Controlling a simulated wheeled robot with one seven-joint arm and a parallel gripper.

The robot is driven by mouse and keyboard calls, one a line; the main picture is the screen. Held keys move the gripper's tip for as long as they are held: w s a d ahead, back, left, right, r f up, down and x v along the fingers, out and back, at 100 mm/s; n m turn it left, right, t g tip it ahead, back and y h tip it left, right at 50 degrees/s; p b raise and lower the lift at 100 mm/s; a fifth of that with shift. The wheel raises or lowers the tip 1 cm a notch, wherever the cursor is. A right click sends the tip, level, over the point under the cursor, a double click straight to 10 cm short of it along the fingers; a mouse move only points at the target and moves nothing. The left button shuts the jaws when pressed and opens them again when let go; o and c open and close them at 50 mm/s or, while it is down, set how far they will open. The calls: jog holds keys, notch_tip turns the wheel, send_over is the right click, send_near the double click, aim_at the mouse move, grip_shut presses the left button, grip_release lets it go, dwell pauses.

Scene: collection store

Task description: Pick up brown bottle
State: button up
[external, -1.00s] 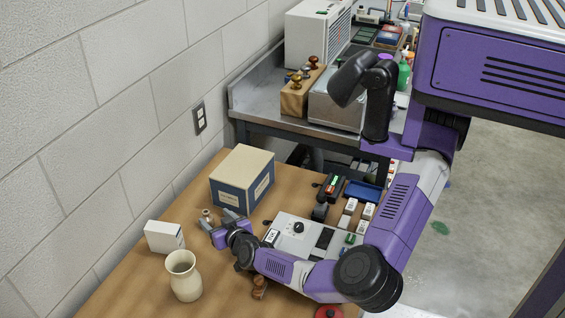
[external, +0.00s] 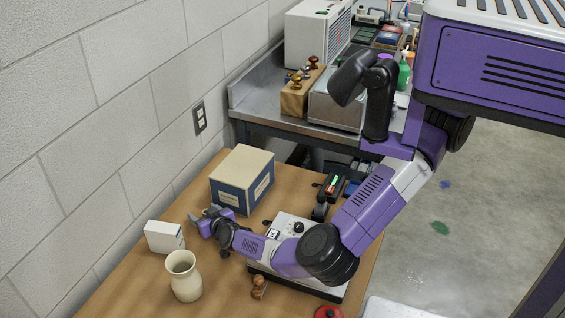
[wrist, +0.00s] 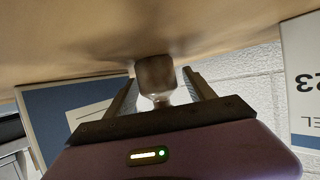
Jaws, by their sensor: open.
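The brown bottle (wrist: 155,76) is small and grey-brown, with a narrow neck, in the middle of the wrist view. That view is upside down, so the bottle stands on the table (wrist: 210,30) at the top. My gripper (wrist: 159,84) is open, with one finger to each side of the bottle. I see a gap beside the bottle on both sides. In the external view my gripper (external: 204,214) is low over the table, between the blue and cream box and the small white box. The bottle is not clearly visible there, behind my gripper.
The blue and cream box (external: 242,180) stands behind my gripper. The small white box (external: 163,237) and a cream vase (external: 184,277) stand to the left and front. A wooden-handled stamp (external: 259,287) and a grey device (external: 291,225) lie near my arm. The wall is close at left.

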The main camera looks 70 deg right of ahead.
grip_shut()
jog(key=shift+r, duration=0.1)
dwell(0.3)
